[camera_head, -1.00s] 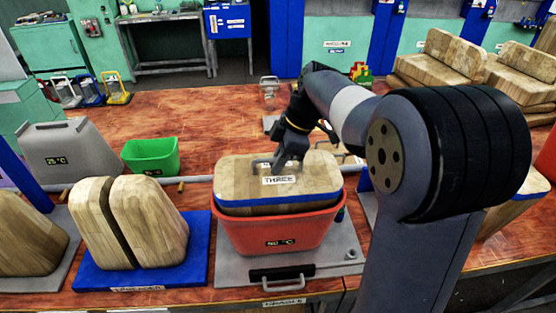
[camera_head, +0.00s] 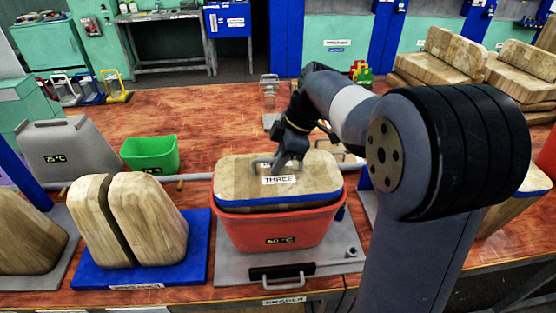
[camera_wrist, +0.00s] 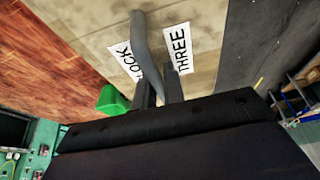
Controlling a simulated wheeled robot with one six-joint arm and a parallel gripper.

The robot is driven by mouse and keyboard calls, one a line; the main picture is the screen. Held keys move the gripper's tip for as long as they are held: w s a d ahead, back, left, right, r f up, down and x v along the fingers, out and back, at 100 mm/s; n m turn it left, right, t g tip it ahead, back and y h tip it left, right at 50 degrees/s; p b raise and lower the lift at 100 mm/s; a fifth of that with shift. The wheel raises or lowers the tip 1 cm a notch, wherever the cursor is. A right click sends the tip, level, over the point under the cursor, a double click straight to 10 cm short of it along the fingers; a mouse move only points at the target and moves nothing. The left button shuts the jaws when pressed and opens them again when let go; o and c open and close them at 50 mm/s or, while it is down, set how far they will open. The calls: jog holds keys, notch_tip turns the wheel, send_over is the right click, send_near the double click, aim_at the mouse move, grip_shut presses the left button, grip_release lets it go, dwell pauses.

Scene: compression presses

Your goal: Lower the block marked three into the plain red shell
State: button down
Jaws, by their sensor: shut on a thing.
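The wooden block marked THREE (camera_head: 245,173), with a blue band round its side, sits in the mouth of the red shell (camera_head: 270,233). Its top stands above the shell's rim, and its lower part is hidden inside. The shell carries a temperature label and rests on a grey plate. My gripper (camera_head: 283,161) is above the block, shut on its grey top handle. In the wrist view the handle (camera_wrist: 146,50) runs between the fingers, beside the labels BLOCK and THREE on the wooden top (camera_wrist: 85,22).
A split wooden former (camera_head: 150,222) stands on a blue base to the left. Behind it are a green bin (camera_head: 150,155) and a grey shell (camera_head: 65,152). Wooden blocks (camera_head: 455,60) are stacked at the back right.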

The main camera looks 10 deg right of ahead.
jog(key=c, duration=1.4)
grip_release()
jog(key=shift+s+f, duration=0.1)
jog(key=shift+f, duration=0.1)
jog(key=v, duration=1.1)
jog(key=shift+b, duration=0.4)
jog(key=x, duration=1.1)
jog(key=shift+r+p, duration=0.1)
jog(key=shift+p, duration=0.3)
jog(key=shift+r, duration=0.25)
